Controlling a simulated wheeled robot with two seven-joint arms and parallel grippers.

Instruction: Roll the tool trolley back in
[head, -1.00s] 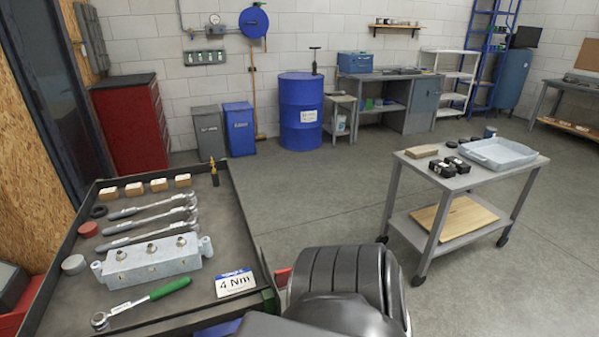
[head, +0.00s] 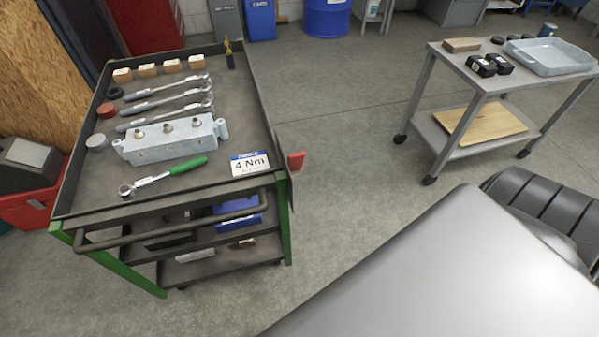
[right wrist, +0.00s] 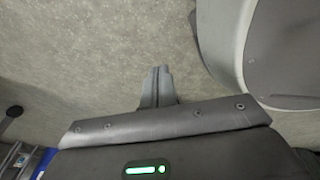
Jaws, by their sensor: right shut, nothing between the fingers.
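The tool trolley (head: 262,160) stands at the left in the head view, with green legs and a dark tray top. Its push handle (head: 170,232) runs along the near side and nothing holds it. On the top lie several wrenches, a metal block with three fittings (head: 170,140), a green-handled ratchet (head: 165,175) and a "4 Nm" card (head: 249,163). My right gripper (right wrist: 158,72) is shut and empty in the right wrist view, over bare floor. My left gripper is not in view. My arm covers the lower right of the head view.
A grey cart (head: 437,133) with a pale blue tray (head: 550,56), black boxes and a wooden board (head: 480,123) stands at the right. A red bin (head: 28,208) stands left of the trolley. Open floor (head: 335,150) lies between trolley and cart.

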